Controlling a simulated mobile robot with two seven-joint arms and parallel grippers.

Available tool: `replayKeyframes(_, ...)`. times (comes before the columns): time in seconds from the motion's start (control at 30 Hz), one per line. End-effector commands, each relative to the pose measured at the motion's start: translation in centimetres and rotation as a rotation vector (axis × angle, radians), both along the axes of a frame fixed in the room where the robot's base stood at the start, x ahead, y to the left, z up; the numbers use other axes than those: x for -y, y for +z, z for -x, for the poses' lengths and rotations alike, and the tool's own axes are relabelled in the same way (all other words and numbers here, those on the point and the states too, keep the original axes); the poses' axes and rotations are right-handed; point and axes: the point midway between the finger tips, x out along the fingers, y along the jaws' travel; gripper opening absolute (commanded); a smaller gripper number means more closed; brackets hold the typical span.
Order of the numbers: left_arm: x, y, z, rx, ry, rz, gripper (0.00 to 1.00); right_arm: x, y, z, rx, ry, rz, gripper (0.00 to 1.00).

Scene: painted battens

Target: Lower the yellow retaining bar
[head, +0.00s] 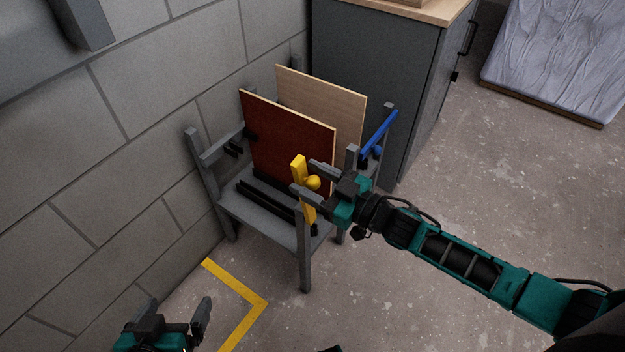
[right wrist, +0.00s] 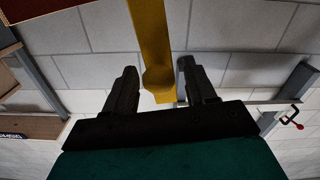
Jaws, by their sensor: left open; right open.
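The yellow retaining bar (head: 299,172) stands nearly upright at the front right post of a grey rack (head: 264,217), with a round yellow knob (head: 313,183) on it. My right gripper (head: 306,175) is open at the bar, one finger on each side of the knob. In the right wrist view the yellow bar (right wrist: 151,35) runs down between the two open fingers (right wrist: 162,88), with a gap on both sides. My left gripper (head: 178,308) is open and empty at the lower left, low in front of the wall and away from the rack.
The rack holds a dark red board (head: 285,140) and a pale wood board (head: 330,105) on edge. A blue bar (head: 380,132) slants at its right side. A grey cabinet (head: 375,60) stands behind. Yellow tape (head: 262,302) marks the floor.

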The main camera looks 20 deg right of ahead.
Motion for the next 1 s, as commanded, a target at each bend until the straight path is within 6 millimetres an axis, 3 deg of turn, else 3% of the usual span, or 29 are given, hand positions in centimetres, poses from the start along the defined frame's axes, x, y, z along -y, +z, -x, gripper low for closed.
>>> replayKeyframes(0.2,0.04,0.01,-0.02,0.000,0.002,0.003,0.94,0.00,-0.01,0.01,-0.001,0.000,0.001,0.54)
replayKeyframes(0.77,0.23,0.16,-0.21,0.003,0.007,0.010,0.94,0.03,-0.03,0.04,-0.001,0.000,0.001,0.00)
replayKeyframes(1.0,0.19,0.20,-0.27,0.005,0.005,0.008,0.94,0.05,-0.04,0.04,-0.001,0.000,0.001,0.00)
